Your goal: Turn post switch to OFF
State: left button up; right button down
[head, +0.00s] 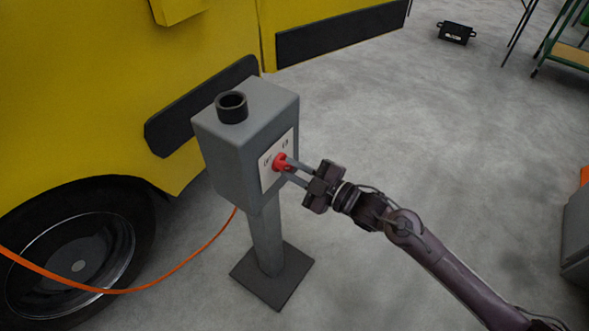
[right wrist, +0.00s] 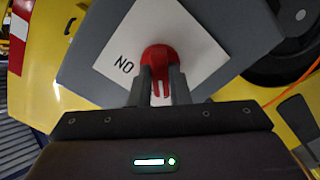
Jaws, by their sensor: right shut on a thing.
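The grey post box (head: 228,160) stands on a column with a dark square base plate. Its right face carries a white label plate (head: 267,180) with a red rotary switch (head: 281,162) on it. My right gripper (head: 288,168) reaches in from the right and is shut on the red switch. In the right wrist view, the two fingers (right wrist: 158,88) sit on either side of the red switch's (right wrist: 160,57) handle. The label plate (right wrist: 120,48) there shows letters reading "NO" sideways-on; the other lettering is hidden or too small to read. My left gripper is not in view.
A yellow vehicle (head: 90,80) with a large wheel (head: 75,260) stands close behind and left of the post. An orange cable (head: 180,270) runs from the post to the left. A green-framed table (head: 570,52) and a black case (head: 456,32) stand farther back. The floor between is clear.

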jog(key=shift+f, duration=0.1)
jog(key=c, duration=1.4)
grip_release()
jog(key=shift+o, duration=0.2)
jog(key=shift+d, duration=0.1)
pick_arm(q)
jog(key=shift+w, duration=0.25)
pick_arm(e)
jog(key=v, duration=0.7)
jog(key=shift+s+d, duration=0.25)
jog(key=shift+s, duration=0.05)
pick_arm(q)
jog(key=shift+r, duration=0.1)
